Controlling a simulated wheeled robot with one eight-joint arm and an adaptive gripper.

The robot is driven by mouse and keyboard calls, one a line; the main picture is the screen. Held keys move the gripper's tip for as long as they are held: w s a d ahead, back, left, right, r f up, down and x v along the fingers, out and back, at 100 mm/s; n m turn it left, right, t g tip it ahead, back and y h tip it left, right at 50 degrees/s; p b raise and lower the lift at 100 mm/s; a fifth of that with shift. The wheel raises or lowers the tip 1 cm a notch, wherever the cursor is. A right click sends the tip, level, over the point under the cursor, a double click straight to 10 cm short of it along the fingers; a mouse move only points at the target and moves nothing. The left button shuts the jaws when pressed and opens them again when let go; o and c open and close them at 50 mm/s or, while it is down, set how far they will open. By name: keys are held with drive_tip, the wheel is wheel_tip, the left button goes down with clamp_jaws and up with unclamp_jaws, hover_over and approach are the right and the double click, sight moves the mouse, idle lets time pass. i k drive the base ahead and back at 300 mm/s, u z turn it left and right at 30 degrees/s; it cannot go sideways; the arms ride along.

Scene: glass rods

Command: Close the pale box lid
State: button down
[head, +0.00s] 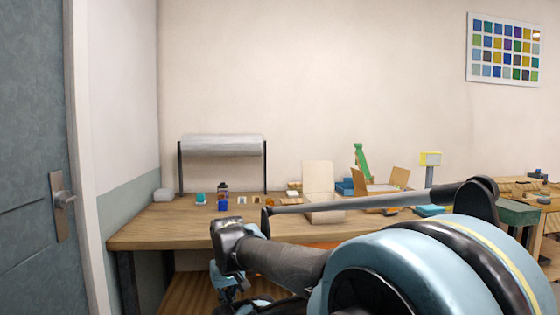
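The pale box (326,215) stands on the wooden workbench, right of the bench's middle. Its pale lid (318,176) stands up at the back of the box, so the box is open. My arm crosses the lower right of the picture and a grey bar of it passes in front of the box, hiding part of its front. My gripper (229,284) seems to be the small blue and black part low in front of the bench, below its top and left of the box. Its fingers are too small and dark to read.
The wooden bench (165,226) carries a foil-like roll (222,145) on a stand and several small jars. Right of the pale box are an open cardboard box (399,181), a green upright piece (361,161) and a blue item (430,211). The bench's left end is mostly clear.

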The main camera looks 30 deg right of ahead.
sight(317, 176)
drive_tip(key=u, duration=1.25)
drive_tip(key=i, duration=0.2)
drive_tip(key=z, duration=2.45)
